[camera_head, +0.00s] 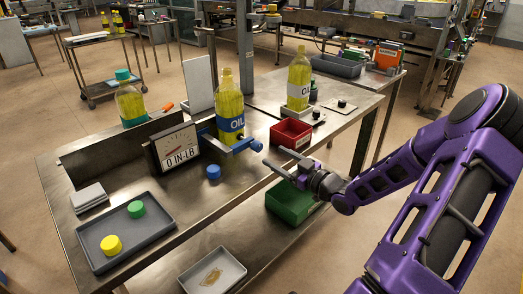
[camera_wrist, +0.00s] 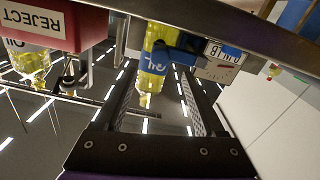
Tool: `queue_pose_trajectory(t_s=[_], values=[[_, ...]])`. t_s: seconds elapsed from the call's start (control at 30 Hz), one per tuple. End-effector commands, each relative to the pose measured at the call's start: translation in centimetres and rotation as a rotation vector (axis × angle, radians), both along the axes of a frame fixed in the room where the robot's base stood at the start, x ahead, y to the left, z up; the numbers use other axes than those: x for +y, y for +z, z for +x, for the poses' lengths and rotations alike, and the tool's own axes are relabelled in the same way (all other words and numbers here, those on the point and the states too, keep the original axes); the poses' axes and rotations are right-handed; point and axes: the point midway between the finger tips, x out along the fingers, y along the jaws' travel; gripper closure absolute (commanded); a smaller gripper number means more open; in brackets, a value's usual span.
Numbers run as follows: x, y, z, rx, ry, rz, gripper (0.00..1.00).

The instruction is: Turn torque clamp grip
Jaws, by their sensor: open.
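The blue torque clamp (camera_head: 232,147) is around the middle yellow oil bottle (camera_head: 229,105), which stands upright and uncapped on the steel bench. The clamp's grip (camera_head: 255,145) sticks out to the right. The gauge (camera_head: 177,149) beside it reads 0 IN-LB. My gripper (camera_head: 272,170) is open and empty, just right of and in front of the grip, apart from it. In the wrist view the bottle (camera_wrist: 155,65) and blue clamp (camera_wrist: 178,56) show between and beyond my open fingers (camera_wrist: 155,85); the gauge (camera_wrist: 216,70) is right of them.
A red REJECT bin (camera_head: 291,134) stands close behind my gripper. A blue cap (camera_head: 213,172) lies in front of the bottle. A grey tray (camera_head: 124,232) holds green and yellow caps. Two other bottles (camera_head: 130,104) (camera_head: 299,78) stand left and right. A green bin (camera_head: 289,202) is below my gripper.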

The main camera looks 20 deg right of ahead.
Motion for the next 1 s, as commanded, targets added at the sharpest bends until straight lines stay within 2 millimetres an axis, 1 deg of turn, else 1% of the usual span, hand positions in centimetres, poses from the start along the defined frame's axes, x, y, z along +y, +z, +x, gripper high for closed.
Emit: queue_pose_trajectory(t_s=[0.03, 0.1, 0.2, 0.3, 0.5, 0.77, 0.87, 1.0], values=[[0.5, -0.1, 1.1, 0.0, 0.002, 0.001, 0.29], [1.0, -0.1, 2.5, -0.002, 0.002, 0.001, 0.29], [1.6, 0.0, 4.1, -0.002, 0.001, 0.001, 0.29], [2.0, -0.1, 5.3, -0.001, 0.001, 0.0, 0.29], [2.4, 0.0, 6.5, 0.0, 0.0, 0.0, 0.29], [2.4, 0.0, 6.6, 0.0, 0.0, 0.0, 0.29], [2.4, 0.0, 6.6, 0.0, -0.001, 0.0, 0.45], [2.4, 0.0, 6.6, 0.0, -0.001, 0.0, 0.7]])
